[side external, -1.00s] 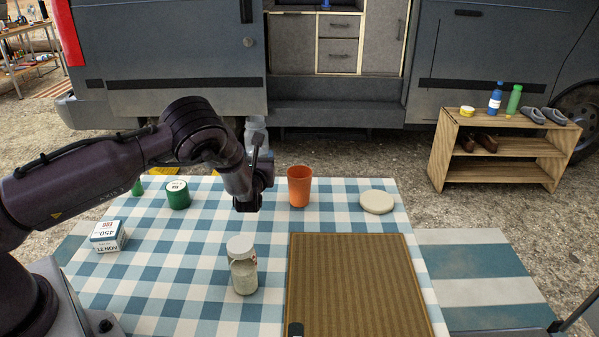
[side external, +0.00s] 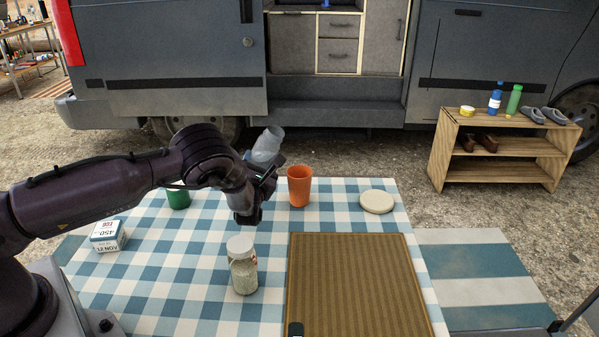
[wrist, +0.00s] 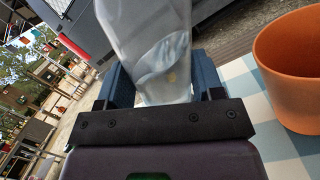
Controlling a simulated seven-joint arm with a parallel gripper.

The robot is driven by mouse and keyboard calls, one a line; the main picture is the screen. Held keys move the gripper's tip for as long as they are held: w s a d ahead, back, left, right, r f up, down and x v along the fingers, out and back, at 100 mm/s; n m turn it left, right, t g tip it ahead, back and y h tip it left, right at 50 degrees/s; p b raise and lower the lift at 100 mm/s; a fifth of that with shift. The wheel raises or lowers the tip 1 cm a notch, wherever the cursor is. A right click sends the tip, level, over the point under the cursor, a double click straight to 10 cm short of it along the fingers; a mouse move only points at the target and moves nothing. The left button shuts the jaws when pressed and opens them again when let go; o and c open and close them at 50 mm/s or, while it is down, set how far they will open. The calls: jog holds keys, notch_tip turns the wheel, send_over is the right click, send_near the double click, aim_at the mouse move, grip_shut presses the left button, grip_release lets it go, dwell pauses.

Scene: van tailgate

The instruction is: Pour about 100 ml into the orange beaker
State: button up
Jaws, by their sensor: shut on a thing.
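The orange beaker (side external: 299,186) stands upright on the checked tablecloth; in the wrist view it (wrist: 292,75) is at the right edge. My gripper (side external: 262,180) is shut on a clear bottle (side external: 266,146), just left of the beaker. The bottle is tilted, its mouth end up and to the right, above the beaker's rim height and apart from it. In the wrist view the bottle (wrist: 150,45) sits between my fingers and holds some clear liquid. No stream shows, and I cannot see inside the beaker.
A lidded jar (side external: 243,267) stands in front of my gripper, with a brown ribbed board (side external: 355,285) to its right. A round pale disc (side external: 376,201) lies right of the beaker. A green tin (side external: 178,197) and a white box (side external: 108,236) are at left.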

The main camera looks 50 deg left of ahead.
aim_at(254, 153)
jog(key=shift+w+d+m, duration=0.1)
jog(key=shift+m, duration=1)
jog(key=shift+r+m+t, duration=0.35)
jog(key=shift+m+t, duration=0.15)
jog(key=shift+m, duration=0.2)
jog(key=shift+s+a+m, duration=0.2)
jog(key=shift+a+m, duration=0.1)
jog(key=shift+m, duration=0.1)
jog(key=shift+s+a+f+m+t, duration=0.1)
jog(key=shift+a+f+m+t, duration=0.15)
jog(key=shift+m, duration=0.45)
jog(key=shift+s+a+f+m+t+h, duration=0.1)
jog(key=shift+f+m+t+h, duration=0.1)
jog(key=shift+f+m, duration=0.3)
jog(key=shift+s+a+f+m+t+h, duration=0.1)
jog(key=shift+f+m+t+h, duration=0.1)
jog(key=shift+f+m, duration=0.3)
jog(key=shift+a+r+m+t, duration=0.15)
jog(key=shift+r+m+t, duration=0.1)
jog(key=shift+r+m, duration=0.85)
jog(key=shift+m+h, duration=0.3)
jog(key=shift+w+d+r+m+t+h, duration=0.15)
jog(key=shift+d+r+m+t+h, duration=0.2)
jog(key=shift+r+m, duration=0.5)
jog(key=shift+w+d+r+m+t+h, duration=0.1)
jog(key=shift+r+m+t+h, duration=0.25)
jog(key=shift+m, duration=0.45)
jog(key=shift+d+r+m+h, duration=0.1)
jog(key=shift+r+m, duration=0.35)
jog(key=shift+m, duration=0.3)
